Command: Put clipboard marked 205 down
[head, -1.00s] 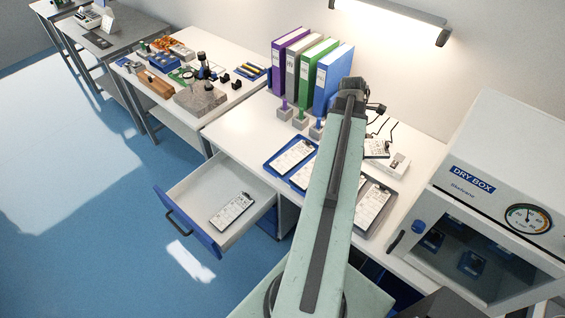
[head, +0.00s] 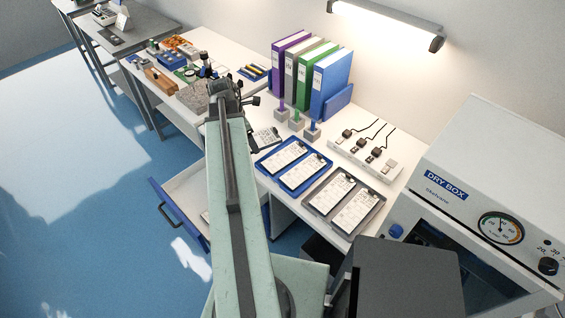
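A dark clipboard with a white sheet (head: 266,137) shows just right of my arm's end, over the bench, left of the blue tray. Its number is too small to read. My gripper (head: 247,120) is at this clipboard and seems to hold it; the fingertips are mostly hidden behind my arm. I cannot tell whether the clipboard touches the bench top. The blue tray (head: 259,169) holds two clipboards side by side, and the grey tray (head: 345,233) holds two more. The open drawer (head: 178,185) is partly hidden by my arm, with a sliver of a clipboard in it.
Binders (head: 330,80) stand at the back of the bench, with small stamps on blocks (head: 296,120) before them. A white box with cabled plugs (head: 365,152) lies behind the trays. The dry box (head: 480,200) stands at right. The left bench (head: 190,75) is crowded with tools.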

